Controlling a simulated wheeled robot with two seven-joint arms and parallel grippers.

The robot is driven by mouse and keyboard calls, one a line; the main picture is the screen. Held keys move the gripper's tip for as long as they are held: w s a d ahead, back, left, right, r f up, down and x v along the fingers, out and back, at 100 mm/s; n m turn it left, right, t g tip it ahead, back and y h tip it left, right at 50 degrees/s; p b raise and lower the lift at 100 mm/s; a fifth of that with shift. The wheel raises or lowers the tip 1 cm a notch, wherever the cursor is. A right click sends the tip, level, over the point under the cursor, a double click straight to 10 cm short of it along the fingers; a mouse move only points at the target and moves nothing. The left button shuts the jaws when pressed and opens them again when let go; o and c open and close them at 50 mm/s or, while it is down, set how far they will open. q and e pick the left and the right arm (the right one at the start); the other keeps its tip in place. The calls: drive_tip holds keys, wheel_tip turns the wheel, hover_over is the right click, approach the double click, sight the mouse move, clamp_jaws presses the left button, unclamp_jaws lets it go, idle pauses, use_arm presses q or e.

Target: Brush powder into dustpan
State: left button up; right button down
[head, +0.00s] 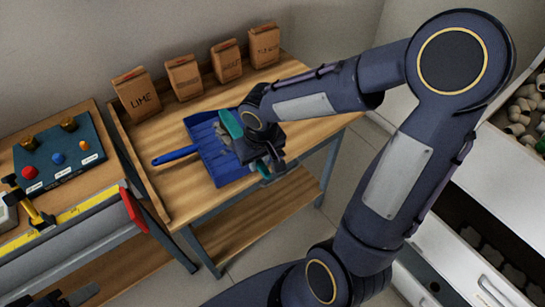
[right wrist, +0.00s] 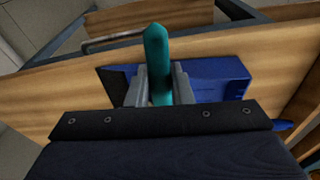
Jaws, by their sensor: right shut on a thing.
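My right gripper (head: 262,160) is over the small wooden table, shut on the teal brush (head: 230,123). In the right wrist view the teal brush handle (right wrist: 157,50) stands between the two grey fingers (right wrist: 157,85). The blue dustpan (head: 203,136) lies on the table beneath and left of the gripper, its handle (head: 175,156) pointing left. It also shows in the right wrist view (right wrist: 222,72), behind the fingers. A small grey patch shows by the brush over the pan; I cannot tell if it is powder. A dark part at the bottom left edge seems to be my left gripper (head: 70,296), cut off.
Several brown paper bags, one marked LIME (head: 135,96), stand along the table's (head: 180,196) back. A workbench at left holds a dark board (head: 60,150) with coloured knobs and a yellow level (head: 85,205). Open drawers with pipe fittings (head: 520,115) are at right.

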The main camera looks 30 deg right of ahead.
wheel_tip(320, 180, up, 6)
drive_tip(key=p, duration=0.4)
drive_tip(key=shift+d+f, duration=0.1)
drive_tip(key=d+r+p, duration=0.3)
drive_tip(key=d+p, duration=0.1)
drive_tip(key=d, duration=0.2)
